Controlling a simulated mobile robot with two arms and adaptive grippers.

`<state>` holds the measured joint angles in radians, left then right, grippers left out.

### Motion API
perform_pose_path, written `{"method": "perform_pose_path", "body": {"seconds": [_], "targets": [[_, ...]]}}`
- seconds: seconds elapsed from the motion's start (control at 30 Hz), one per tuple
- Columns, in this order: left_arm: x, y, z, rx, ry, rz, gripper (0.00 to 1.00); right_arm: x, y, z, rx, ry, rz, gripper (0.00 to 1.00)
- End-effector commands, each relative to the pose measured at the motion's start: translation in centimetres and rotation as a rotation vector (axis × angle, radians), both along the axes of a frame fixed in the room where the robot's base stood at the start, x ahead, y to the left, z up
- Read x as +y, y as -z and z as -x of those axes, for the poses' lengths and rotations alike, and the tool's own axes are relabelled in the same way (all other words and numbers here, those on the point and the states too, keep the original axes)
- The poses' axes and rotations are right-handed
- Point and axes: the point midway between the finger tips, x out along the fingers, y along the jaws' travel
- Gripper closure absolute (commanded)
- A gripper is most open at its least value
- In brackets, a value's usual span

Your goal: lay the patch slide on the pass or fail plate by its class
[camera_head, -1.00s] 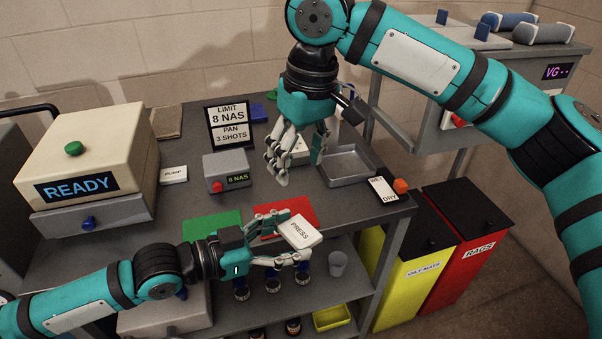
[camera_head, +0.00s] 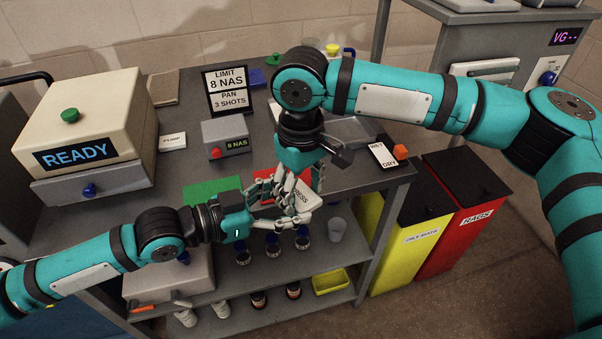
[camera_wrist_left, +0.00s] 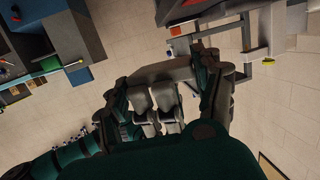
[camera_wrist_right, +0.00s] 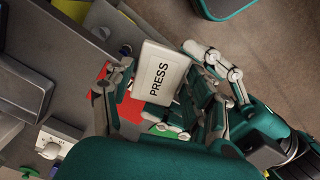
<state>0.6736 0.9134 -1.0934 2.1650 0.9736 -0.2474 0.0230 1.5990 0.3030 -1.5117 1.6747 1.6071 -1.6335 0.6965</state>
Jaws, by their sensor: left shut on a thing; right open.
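My left gripper (camera_head: 285,218) is shut on a white slab marked PRESS (camera_head: 303,194), held up near the table's front edge. The slab also shows in the right wrist view (camera_wrist_right: 158,72). My right gripper (camera_head: 285,192) is open, pointing down close beside the slab, with its fingers partly overlapping the left fingers. I cannot tell whether it touches the slab. A red plate (camera_head: 264,181) lies behind the hands, mostly hidden. A green plate (camera_head: 205,190) lies to its left, bare where visible. I see no slide marked as the patch slide.
A box reading 8 NAS (camera_head: 227,138) and a LIMIT 8 NAS sign (camera_head: 227,92) stand behind the plates. A grey tray (camera_head: 350,132) and a WET/DRY card (camera_head: 382,154) are at right. The READY machine (camera_head: 90,125) is at left. Bottles stand on the shelf below.

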Motion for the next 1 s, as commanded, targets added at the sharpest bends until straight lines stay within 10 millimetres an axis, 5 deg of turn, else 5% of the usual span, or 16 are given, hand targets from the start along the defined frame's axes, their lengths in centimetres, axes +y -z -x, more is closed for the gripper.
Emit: {"method": "perform_pose_path", "body": {"seconds": [0.33,0.63,0.67,0.83,1.0], "targets": [[0.00,-0.02,0.00,0.000,0.000,0.000,0.64,0.00,0.47,0.00,0.000,0.000,-0.001,0.44],[0.00,-0.02,0.00,0.000,0.000,0.000,0.64,0.02,0.44,0.02,0.000,-0.001,-0.001,0.82],[0.00,-0.02,-0.01,0.000,0.000,0.000,0.30,0.03,0.42,0.01,0.000,-0.001,-0.001,0.82],[0.00,-0.01,0.00,0.000,0.000,0.000,0.08,0.03,0.42,0.01,0.000,-0.001,-0.001,0.82],[0.00,-0.01,0.00,0.000,0.000,0.000,0.06,0.02,0.42,0.01,0.000,-0.001,-0.001,0.82]]}}
